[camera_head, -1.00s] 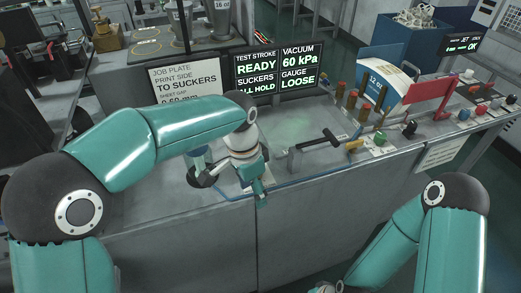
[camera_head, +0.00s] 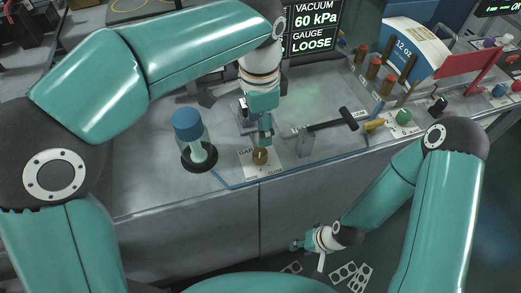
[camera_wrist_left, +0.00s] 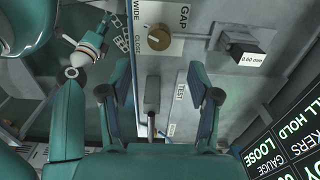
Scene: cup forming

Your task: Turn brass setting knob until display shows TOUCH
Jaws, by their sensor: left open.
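The brass setting knob (camera_head: 260,156) sits on a white GAP label plate at the bench's front edge. The left wrist view shows the knob (camera_wrist_left: 158,38) with WIDE and CLOSE beside it. My left gripper (camera_head: 266,132) points down just behind and above the knob. In the wrist view its open fingers (camera_wrist_left: 150,80) are apart and empty, with the knob beyond their tips. The display (camera_head: 314,30) reads VACUUM 60 kPa and GAUGE LOOSE; my left arm hides its left part. My right gripper (camera_head: 299,245) hangs low in front of the bench, its fingers too small to judge.
Several coloured knobs and a 12 oz carton sheet (camera_head: 412,45) are further right.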

